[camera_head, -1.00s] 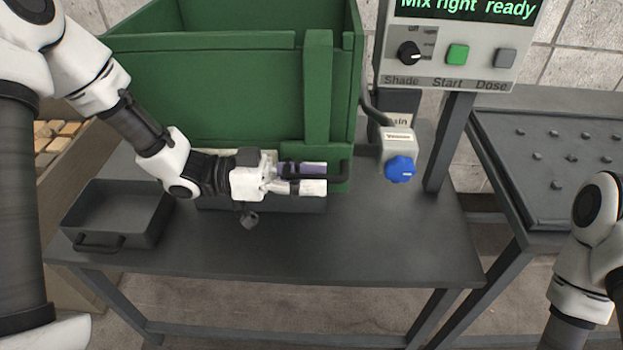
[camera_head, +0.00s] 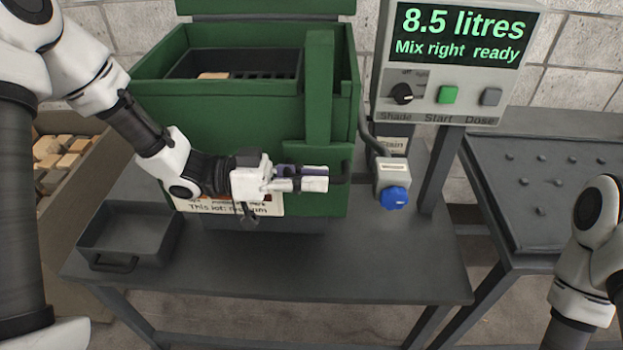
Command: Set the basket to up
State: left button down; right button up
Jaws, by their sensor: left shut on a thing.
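A green tank (camera_head: 225,120) stands on the dark table. A dark basket (camera_head: 275,72) shows inside its open top, with a pale wooden piece (camera_head: 213,76) at its left; how high the basket sits is hard to tell. A vertical green post (camera_head: 319,90) runs down the tank's front right. A black handle (camera_head: 344,172) sticks out near the foot of the post. My left gripper (camera_head: 312,178) is shut on the handle from the left; its fingers hide part of it. My right gripper is out of view; only my right arm shows at lower right.
A control panel (camera_head: 447,118) reads 8.5 litres, Mix right, ready. A blue knob (camera_head: 394,198) sits right of the tank. An empty dark tray (camera_head: 130,235) is at left, beside a bin of wooden blocks (camera_head: 62,152). The table front is clear.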

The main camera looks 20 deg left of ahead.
pick_arm(q)
notch_tip(320, 180, up, 6)
jog(key=p, duration=0.3)
jog(key=shift+r, duration=0.1)
jog(key=shift+w, duration=0.15)
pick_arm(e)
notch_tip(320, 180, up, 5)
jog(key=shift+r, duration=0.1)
pick_arm(q)
jog(key=c, duration=1.1)
grip_release()
jog(key=shift+c, duration=0.2)
jog(key=shift+a, duration=0.1)
jog(key=v, duration=1.2)
